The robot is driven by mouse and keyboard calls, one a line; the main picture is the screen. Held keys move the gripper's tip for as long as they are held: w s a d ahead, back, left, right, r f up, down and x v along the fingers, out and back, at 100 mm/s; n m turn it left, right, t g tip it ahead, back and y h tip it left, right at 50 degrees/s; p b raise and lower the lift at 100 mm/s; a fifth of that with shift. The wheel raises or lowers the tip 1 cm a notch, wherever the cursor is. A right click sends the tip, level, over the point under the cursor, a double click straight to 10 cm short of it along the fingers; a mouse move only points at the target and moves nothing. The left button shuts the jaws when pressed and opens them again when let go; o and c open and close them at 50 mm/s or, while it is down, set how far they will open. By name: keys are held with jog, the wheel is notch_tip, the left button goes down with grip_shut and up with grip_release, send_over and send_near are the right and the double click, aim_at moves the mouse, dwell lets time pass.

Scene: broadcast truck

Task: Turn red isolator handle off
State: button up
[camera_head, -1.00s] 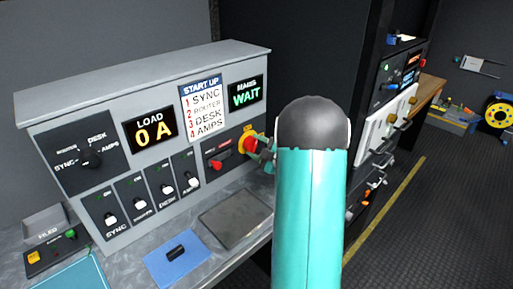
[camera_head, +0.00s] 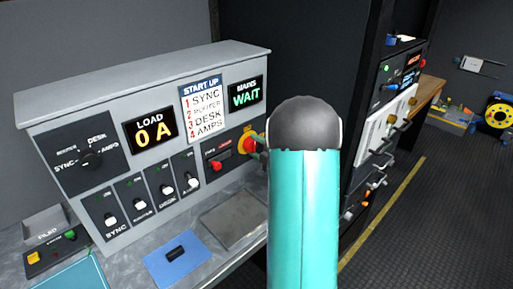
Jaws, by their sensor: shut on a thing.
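The red isolator handle (camera_head: 248,142) sits on a yellow plate at the right end of the grey console's sloping panel. My gripper (camera_head: 257,144) is at the handle, shut on it, with only a small part of the fingers showing. My teal arm with its dark rounded joint hides the rest of the gripper and the handle's right side. The handle's exact angle is hard to tell. The mains display (camera_head: 245,93) above it reads WAIT, and the load display (camera_head: 151,131) reads 0 A.
A smaller red knob (camera_head: 215,166) is close left of the handle. Several white-tipped switches and a dark rotary selector (camera_head: 91,159) are further left. A blue mat (camera_head: 172,265) and a grey plate (camera_head: 234,218) lie on the desk. An equipment rack (camera_head: 378,150) stands to the right.

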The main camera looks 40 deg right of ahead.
jog(key=shift+s+d+r, duration=0.1)
jog(key=shift+d+r, duration=0.05)
jog(key=o, duration=0.9)
jog(key=shift+o, duration=0.2)
jog(key=s, duration=1.3)
jog(key=shift+s+r, duration=0.3)
jog(key=shift+r, duration=0.05)
